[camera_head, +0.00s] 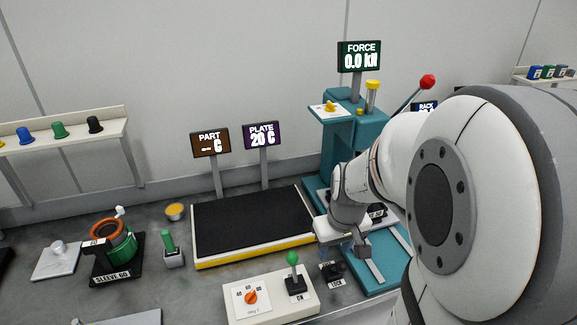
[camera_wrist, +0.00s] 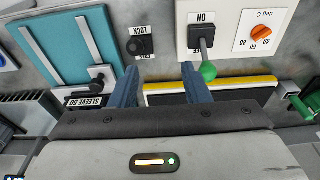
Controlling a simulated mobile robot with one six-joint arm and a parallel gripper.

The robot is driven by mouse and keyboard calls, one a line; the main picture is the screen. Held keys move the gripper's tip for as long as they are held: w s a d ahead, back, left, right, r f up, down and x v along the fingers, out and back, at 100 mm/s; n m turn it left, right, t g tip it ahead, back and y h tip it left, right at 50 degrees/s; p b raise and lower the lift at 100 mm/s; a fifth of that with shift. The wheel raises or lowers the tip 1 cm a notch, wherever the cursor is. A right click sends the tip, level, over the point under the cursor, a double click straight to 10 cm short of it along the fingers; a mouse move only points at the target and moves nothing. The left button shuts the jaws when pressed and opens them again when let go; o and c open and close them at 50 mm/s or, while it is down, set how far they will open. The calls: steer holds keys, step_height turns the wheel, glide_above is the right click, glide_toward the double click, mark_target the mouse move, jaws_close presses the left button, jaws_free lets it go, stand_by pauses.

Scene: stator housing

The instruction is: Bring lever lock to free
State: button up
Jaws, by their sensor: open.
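The lever lock is a small black knob on a grey base with white labels. It shows in the wrist view (camera_wrist: 141,46) just beyond the fingertips, with LOCK on one side and FREE, partly hidden, on the other. In the head view the lever lock (camera_head: 334,271) sits on the bench below my gripper (camera_head: 346,246). I cannot tell which label the knob points to. In the wrist view my gripper (camera_wrist: 158,76) is open, with nothing between its two blue fingers. The fingers look apart from the lever lock.
A white box holds a green-balled lever (camera_head: 293,272) and an orange dial (camera_head: 251,297), left of the lever lock. The teal press (camera_head: 350,135) and its base stand to the right. A black heating plate (camera_head: 252,222) with a yellow edge lies behind.

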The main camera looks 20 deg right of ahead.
steer(key=p, duration=0.2)
glide_toward(343, 264)
steer(key=shift+w+f+b, duration=0.25)
steer(key=shift+f+b, duration=0.8)
steer(key=shift+f, duration=0.4)
steer(key=shift+w+f+b, duration=0.25)
steer(key=shift+f+b, duration=0.85)
steer(key=shift+f, duration=0.4)
steer(key=shift+w+f+b, duration=0.25)
steer(key=shift+f+b, duration=0.8)
steer(key=shift+f, duration=0.4)
steer(key=shift+f+b, duration=0.2)
steer(key=shift+b, duration=0.1)
steer(key=shift+c, duration=0.2)
